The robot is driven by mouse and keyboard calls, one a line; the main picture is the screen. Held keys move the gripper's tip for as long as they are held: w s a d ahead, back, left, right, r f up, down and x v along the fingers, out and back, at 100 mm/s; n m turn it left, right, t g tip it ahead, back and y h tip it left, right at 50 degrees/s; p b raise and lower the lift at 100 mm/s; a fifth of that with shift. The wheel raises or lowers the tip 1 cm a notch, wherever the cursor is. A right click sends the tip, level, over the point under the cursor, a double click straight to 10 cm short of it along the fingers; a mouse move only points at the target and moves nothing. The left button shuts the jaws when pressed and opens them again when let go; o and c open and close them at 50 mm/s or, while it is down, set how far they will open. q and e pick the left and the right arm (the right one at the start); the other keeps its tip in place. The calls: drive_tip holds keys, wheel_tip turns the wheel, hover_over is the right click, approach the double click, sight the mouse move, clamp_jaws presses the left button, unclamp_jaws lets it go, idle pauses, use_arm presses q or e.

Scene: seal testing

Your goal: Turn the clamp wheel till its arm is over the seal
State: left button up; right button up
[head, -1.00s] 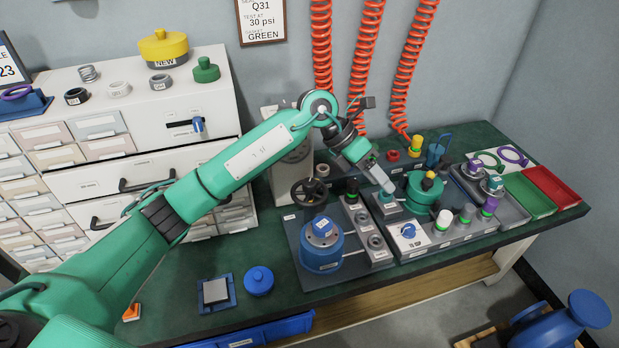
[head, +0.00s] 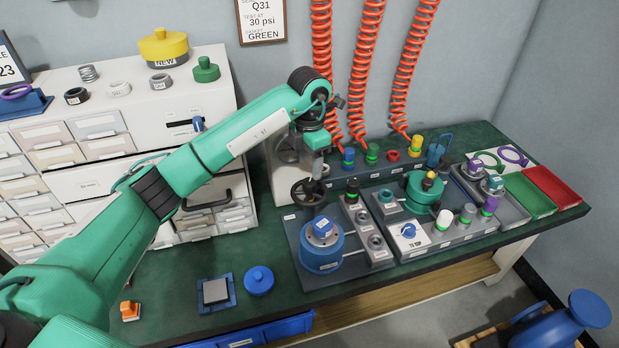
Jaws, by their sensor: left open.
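The black clamp wheel (head: 308,193) stands at the back of a dark grey test plate (head: 290,240) on the green bench. A blue round pump-like body (head: 322,256) with a grey top and a blue block stands on the same plate, just in front of the wheel. I cannot clearly make out the clamp's arm or the seal. My left gripper (head: 318,172) points down just above the wheel's rear right rim. It is open, its fingers small in view; I cannot tell whether they touch the wheel. My right gripper is not in view.
A grey station (head: 411,252) with a green cylinder, several capped posts and a dial stands to the right. Red coiled hoses (head: 362,70) hang behind my wrist. A drawer cabinet (head: 100,225) stands at left. The front-left bench holds a small pad (head: 216,292) and a blue lid (head: 259,282).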

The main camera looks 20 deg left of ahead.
sight(309, 181)
use_arm(q)
drive_tip(key=shift+f, duration=2.8)
clamp_jaws()
